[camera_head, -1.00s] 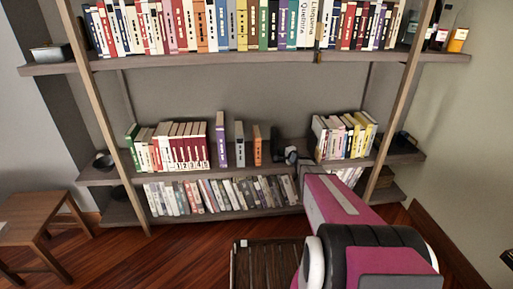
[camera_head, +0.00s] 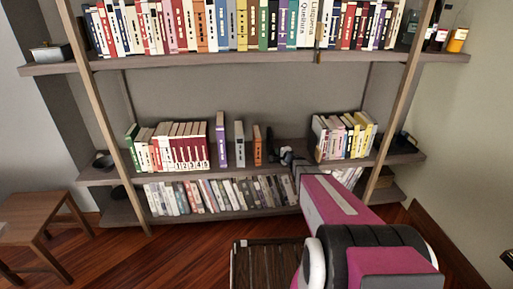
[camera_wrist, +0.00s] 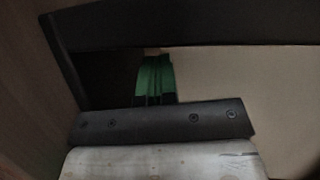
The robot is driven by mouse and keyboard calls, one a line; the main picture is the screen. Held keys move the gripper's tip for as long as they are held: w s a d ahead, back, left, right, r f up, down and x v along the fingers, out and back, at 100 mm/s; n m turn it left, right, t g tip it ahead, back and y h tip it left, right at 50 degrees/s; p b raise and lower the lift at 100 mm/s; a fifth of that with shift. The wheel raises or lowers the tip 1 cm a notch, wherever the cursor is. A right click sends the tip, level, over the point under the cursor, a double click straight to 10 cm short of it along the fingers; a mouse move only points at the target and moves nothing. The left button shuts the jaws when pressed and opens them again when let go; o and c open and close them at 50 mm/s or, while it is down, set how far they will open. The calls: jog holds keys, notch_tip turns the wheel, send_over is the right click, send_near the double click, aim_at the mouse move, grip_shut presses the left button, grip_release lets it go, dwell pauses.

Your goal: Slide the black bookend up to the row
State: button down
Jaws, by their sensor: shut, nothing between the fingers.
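The black bookend (camera_head: 270,140) is a small dark upright shape on the middle shelf, just right of the orange book (camera_head: 257,146). Any gap between them is too small to tell. My gripper (camera_head: 285,155) is at the right side of the bookend, low over the shelf, and looks shut and empty. In the wrist view my green fingertips (camera_wrist: 154,78) are close together beyond a dark bar with screws. Dark surfaces border the left and top of that view; I cannot tell whether they are the bookend. Contact with the bookend is unclear.
A purple book (camera_head: 221,140) and a grey book (camera_head: 239,144) stand left of the orange one, with gaps between them. Numbered books (camera_head: 180,147) stand further left. Another book group (camera_head: 343,136) stands to the right on the middle shelf (camera_head: 300,147). The upper shelf (camera_head: 220,55) is full of books.

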jog(key=shift+s+a+f, duration=0.1)
jog(key=shift+a+f, duration=0.05)
jog(key=shift+a, duration=1.05)
jog(key=shift+a+f, duration=0.15)
jog(key=shift+a, duration=1)
jog(key=shift+a, duration=0.1)
jog(key=shift+s+a, duration=0.2)
jog(key=shift+a, duration=3.2)
jog(key=shift+s+a, duration=0.15)
jog(key=shift+a, duration=3.35)
jog(key=shift+s+a, duration=0.1)
jog(key=shift+a, duration=1.5)
jog(key=shift+d, duration=2.25)
